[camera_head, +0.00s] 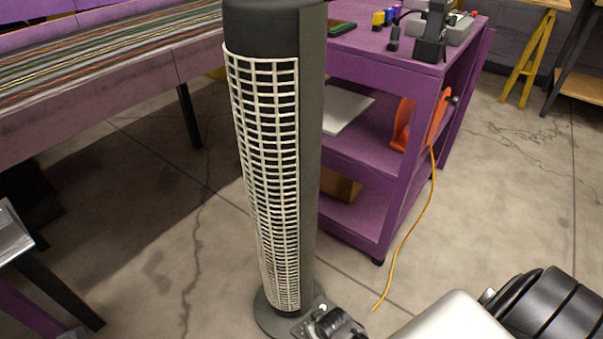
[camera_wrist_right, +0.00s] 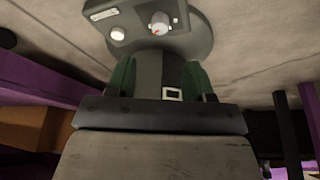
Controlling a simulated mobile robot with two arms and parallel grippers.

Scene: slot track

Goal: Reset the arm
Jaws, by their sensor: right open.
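My right arm (camera_head: 550,310) enters the head view at the bottom right as white and black links; its fingertips do not show clearly there. In the right wrist view my right gripper (camera_wrist_right: 160,80) is open, with a dark green finger on each side. A grey body lies beyond and between the fingers; whether they touch it cannot be told. Past it is a round grey base with a control panel (camera_wrist_right: 140,20) bearing a knob and a button. My left gripper is not in view.
A tall dark tower fan or heater (camera_head: 310,180) with a white grille stands upright in front of me. Behind it is a purple shelf cart (camera_head: 360,225) with tools on top. An orange cable (camera_head: 408,240) hangs to the floor. A purple-sided track table (camera_head: 100,110) stands left.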

